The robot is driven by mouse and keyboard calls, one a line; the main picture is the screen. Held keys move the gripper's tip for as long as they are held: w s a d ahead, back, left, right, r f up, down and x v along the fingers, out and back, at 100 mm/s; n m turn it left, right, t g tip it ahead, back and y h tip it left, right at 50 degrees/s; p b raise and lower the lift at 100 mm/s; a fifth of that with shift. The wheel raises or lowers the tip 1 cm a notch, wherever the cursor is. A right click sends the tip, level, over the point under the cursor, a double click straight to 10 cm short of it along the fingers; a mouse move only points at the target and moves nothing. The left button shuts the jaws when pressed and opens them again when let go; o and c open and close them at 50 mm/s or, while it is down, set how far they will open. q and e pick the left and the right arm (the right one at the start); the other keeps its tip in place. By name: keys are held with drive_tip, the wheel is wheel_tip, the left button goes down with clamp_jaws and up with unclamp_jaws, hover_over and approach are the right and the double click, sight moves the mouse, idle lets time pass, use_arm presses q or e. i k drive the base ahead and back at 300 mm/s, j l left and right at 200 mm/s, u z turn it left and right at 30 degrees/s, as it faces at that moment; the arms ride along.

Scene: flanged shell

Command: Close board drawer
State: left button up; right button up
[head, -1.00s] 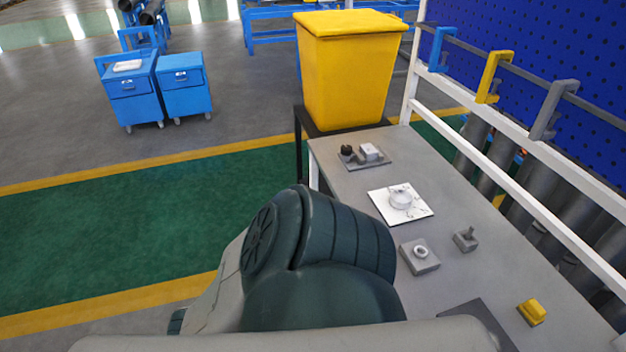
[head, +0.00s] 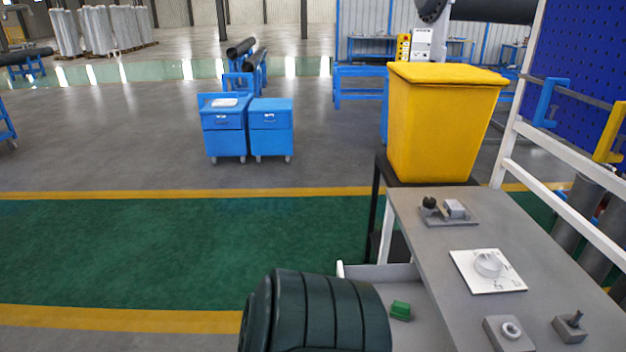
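A grey drawer (head: 385,272) stands out from the left side of the grey workbench, open. A small green block (head: 400,310) lies inside it. The drawer's near part is hidden behind a dark green rounded link of my arm. A white board (head: 463,262) with a round white part (head: 488,265) on it lies on the bench top. Neither of my grippers shows, so I cannot see what they hold.
The grey workbench (head: 535,245) carries a plate with small parts (head: 447,215) and grey blocks (head: 509,333). A yellow bin (head: 440,130) stands behind it. Two blue cabinets (head: 270,130) stand farther back. The green floor (head: 180,250) left of the bench is clear.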

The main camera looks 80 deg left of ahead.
sight(424, 331)
drive_tip(key=j+u, duration=0.2)
drive_tip(key=u, duration=0.25)
drive_tip(key=j+u, duration=0.2)
drive_tip(key=u, duration=0.3)
drive_tip(key=j+u, duration=0.2)
drive_tip(key=u, duration=0.25)
drive_tip(key=j+u, duration=0.2)
drive_tip(key=u, duration=0.25)
